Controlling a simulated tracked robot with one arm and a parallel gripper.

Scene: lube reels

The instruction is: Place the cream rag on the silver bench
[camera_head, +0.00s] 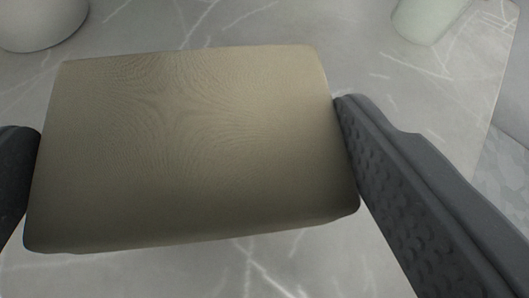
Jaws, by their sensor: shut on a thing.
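The cream rag (190,150) is a folded, block-like cloth that fills the middle of the head camera view. My gripper (190,165) is shut on it, with one dark finger pressed at its left side and the other at its right side. Below and around the rag is a grey surface with white marbled streaks (400,130), which may be the silver bench. I cannot tell whether the rag touches this surface or is held above it. The surface directly beneath the rag is hidden.
A whitish rounded object (38,22) stands at the top left, cut off by the frame. A pale greenish container (428,18) stands at the top right. The surface's edge runs down the right side. The surface between the two objects is clear.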

